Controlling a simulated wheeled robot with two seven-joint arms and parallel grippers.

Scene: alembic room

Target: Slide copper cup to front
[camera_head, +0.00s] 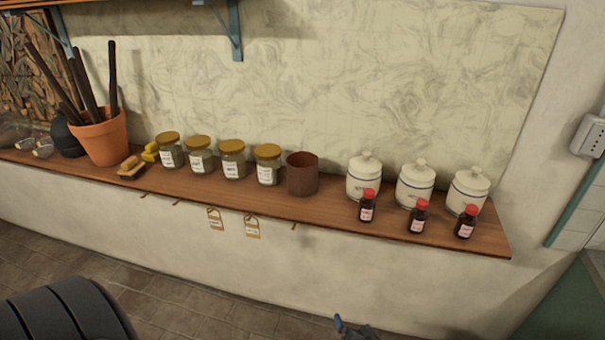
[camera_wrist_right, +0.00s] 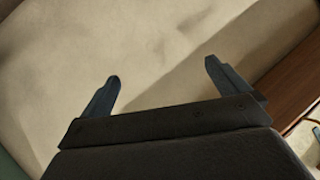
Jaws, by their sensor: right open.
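The copper cup (camera_head: 302,174) is a brown-red open cylinder standing upright on the wooden shelf (camera_head: 330,210). It stands between the row of gold-lidded jars and the white lidded pots. My right gripper (camera_head: 350,328) shows only as a small blue-grey tip at the bottom edge of the head view, below and in front of the shelf, well apart from the cup. In the right wrist view its two fingers (camera_wrist_right: 160,85) are spread with nothing between them, facing the pale wall. The cup is not in the wrist view. My left gripper is not in view.
Several glass jars (camera_head: 232,160) stand left of the cup. White pots (camera_head: 416,184) and red-capped bottles (camera_head: 418,217) stand right. A terracotta pot (camera_head: 100,138) and a brush (camera_head: 131,169) are further left. The shelf strip in front of the cup is clear. Paper tags (camera_head: 252,227) hang below the edge.

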